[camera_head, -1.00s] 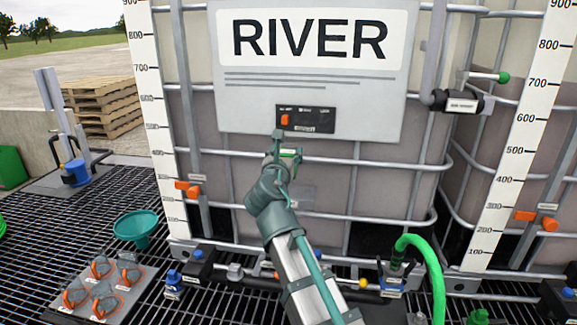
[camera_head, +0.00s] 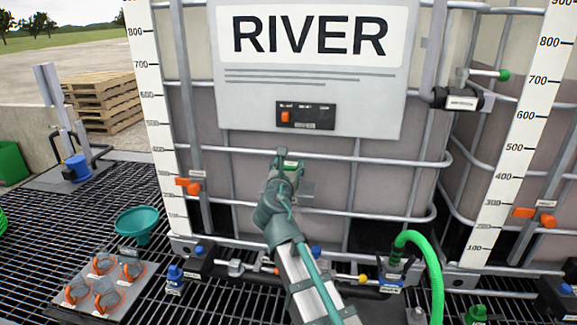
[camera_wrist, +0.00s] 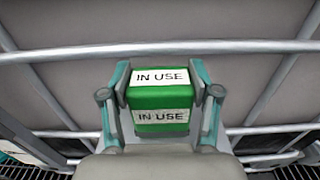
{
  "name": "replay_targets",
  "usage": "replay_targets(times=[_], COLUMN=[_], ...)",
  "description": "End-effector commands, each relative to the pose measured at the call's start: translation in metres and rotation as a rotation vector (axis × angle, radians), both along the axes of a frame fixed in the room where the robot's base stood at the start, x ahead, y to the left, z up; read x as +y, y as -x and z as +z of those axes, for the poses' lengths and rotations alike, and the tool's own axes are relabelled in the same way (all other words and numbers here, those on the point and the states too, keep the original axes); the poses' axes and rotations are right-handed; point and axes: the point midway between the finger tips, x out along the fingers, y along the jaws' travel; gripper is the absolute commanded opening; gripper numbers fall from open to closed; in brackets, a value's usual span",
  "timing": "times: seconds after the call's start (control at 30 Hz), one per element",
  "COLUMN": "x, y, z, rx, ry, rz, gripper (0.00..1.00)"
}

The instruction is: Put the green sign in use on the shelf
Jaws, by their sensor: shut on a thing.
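The green sign (camera_wrist: 160,98) has two white labels reading IN USE, and my gripper (camera_wrist: 163,95) is shut on it, one finger on each side, in the wrist view. In the head view my gripper (camera_head: 288,162) is in front of the caged tank, below the RIVER board (camera_head: 310,85). Only a small green part of the sign (camera_head: 291,164) shows there. The sign is held in the air, apart from the board. I cannot make out a shelf in either view.
A black panel with an orange slider (camera_head: 285,117) is on the board above my gripper. Horizontal cage bars (camera_head: 380,160) cross the tank close behind it. A green hose (camera_head: 437,275) and valves stand at lower right. A teal funnel (camera_head: 137,222) and a plate of orange-ringed items (camera_head: 105,285) are at left.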

Motion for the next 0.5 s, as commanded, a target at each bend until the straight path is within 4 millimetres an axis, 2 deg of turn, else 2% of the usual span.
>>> replay_targets(times=[0.07,0.1,0.23,0.5], x=[0.0000,0.0000,0.0000,0.0000], y=[0.0001,0.0001,0.0001,0.0000], z=[-0.0031,-0.0034,-0.0027,-0.0026], rx=[0.000,0.000,0.000,0.000], ry=[0.001,0.001,0.001,0.000], rz=[0.000,0.000,0.000,0.000], gripper=[0.19,0.63,0.85,0.87])
